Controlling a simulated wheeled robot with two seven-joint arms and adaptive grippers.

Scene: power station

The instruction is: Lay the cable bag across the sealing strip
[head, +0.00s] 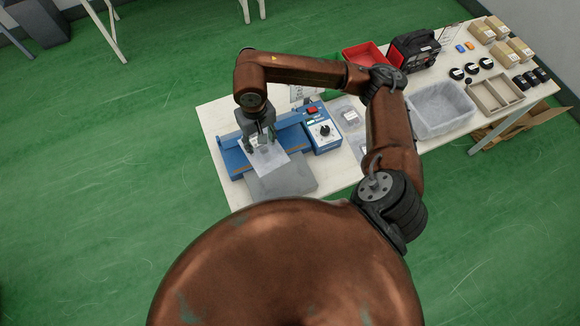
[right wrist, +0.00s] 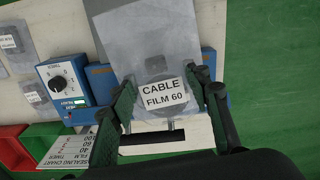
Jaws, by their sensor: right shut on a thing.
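The cable bag (right wrist: 153,60) is a pale, see-through bag with a white label reading "CABLE FILM 60". In the head view the bag (head: 266,160) hangs under my right gripper (head: 259,138), across the blue sealer (head: 232,160). My right gripper (right wrist: 165,92) is shut on it. A brown sealing strip (head: 240,170) runs along the sealer, and the bag hides its middle. I cannot tell whether the bag touches the strip. The sealer's control box (head: 322,130) has a knob and shows in the wrist view (right wrist: 66,80). My left gripper is out of view.
A grey plate (head: 290,183) lies at the sealer's front. Flat bags (head: 350,116) lie right of the control box. A chart card (right wrist: 90,148) stands behind it. A red bin (head: 362,56), a black machine (head: 413,50) and a grey tub (head: 441,108) stand farther right.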

